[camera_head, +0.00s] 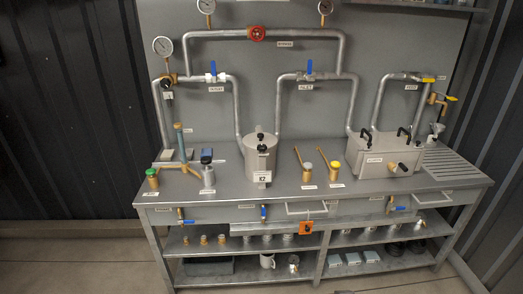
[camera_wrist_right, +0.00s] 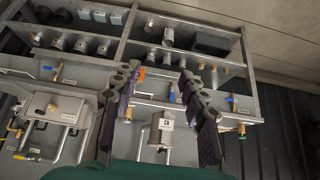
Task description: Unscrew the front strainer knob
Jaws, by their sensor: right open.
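A grey box (camera_head: 378,158) with two black handles stands at the right of the bench in the head view. A small knob (camera_head: 402,167) sticks out of its front face; I take it as the front strainer knob, but the label is too small to read. My left gripper is not in view.
A grey cylinder (camera_head: 260,156) stands mid-bench, with gauges and pipes on the panel behind. Small fittings (camera_head: 335,169) stand between cylinder and box. A drawer handle (camera_head: 307,208) and small valves line the front edge. The ribbed bench top (camera_head: 455,167) at far right is mostly clear.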

